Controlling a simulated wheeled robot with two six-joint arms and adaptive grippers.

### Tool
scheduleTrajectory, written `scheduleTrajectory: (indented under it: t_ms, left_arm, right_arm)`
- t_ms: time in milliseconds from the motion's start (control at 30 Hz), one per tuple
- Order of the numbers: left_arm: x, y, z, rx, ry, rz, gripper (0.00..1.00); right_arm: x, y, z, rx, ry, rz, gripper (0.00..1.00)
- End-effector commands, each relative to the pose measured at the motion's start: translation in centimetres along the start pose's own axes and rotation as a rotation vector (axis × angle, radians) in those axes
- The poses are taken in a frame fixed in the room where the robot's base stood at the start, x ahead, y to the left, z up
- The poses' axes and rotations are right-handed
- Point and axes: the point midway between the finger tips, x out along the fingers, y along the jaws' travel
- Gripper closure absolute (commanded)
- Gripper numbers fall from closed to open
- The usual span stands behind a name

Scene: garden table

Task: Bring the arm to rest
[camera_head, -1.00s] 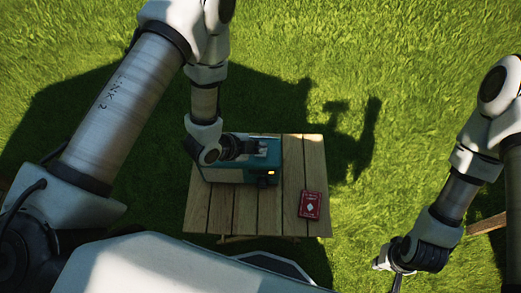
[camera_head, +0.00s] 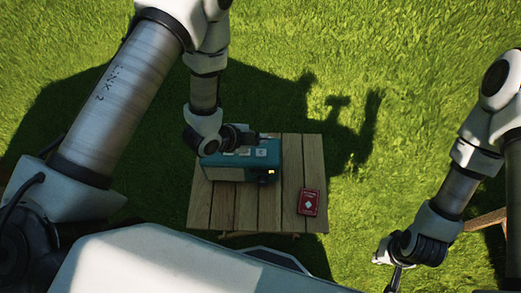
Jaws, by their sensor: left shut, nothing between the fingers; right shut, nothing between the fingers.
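My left gripper (camera_head: 255,137) is shut and empty. In the head view it overlaps the far edge of a teal and cream box-shaped device (camera_head: 225,172) on the wooden table; I cannot tell whether it touches it. My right gripper (camera_head: 394,282) is shut and empty, low at the right over the grass, away from the table. Its fingers point down toward the bottom of the picture.
The slatted wooden table (camera_head: 291,178) stands on the grass. A red card box (camera_head: 309,202) lies on its right part. The device has light tiles on top and a small lit yellow spot at its right front. Open grass (camera_head: 400,90) surrounds the table.

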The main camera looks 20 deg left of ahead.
Motion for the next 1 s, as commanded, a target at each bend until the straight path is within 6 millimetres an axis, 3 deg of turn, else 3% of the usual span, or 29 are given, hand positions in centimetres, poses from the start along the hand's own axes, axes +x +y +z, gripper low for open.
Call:
scheduleTrajectory:
  t_ms: [433,533,667,800,900,1000]
  left_arm:
    - [0.0,0.0,0.0,0.000,0.000,0.000,1.00]
    - [0.1,0.9,0.6,-0.016,-0.007,0.013,1.00]
    - [-1.6,5.3,4.5,-0.189,-0.144,0.083,1.00]
    - [-6.9,12.8,10.1,-0.758,-0.514,0.163,1.00]
    - [-10.4,16.2,11.8,-1.142,-0.752,0.121,1.00]
    - [-11.5,17.1,12.1,-1.304,-0.841,0.076,1.00]
  right_arm:
    - [0.0,0.0,0.0,0.000,0.000,0.000,1.00]
    - [0.0,0.0,0.0,0.000,0.000,0.000,1.00]
    - [0.0,0.0,0.0,0.000,0.000,0.000,1.00]
    - [0.0,0.0,0.0,0.000,0.000,0.000,1.00]
    - [0.0,0.0,0.0,0.000,0.000,0.000,1.00]
    - [0.0,0.0,0.0,0.000,0.000,0.000,1.00]
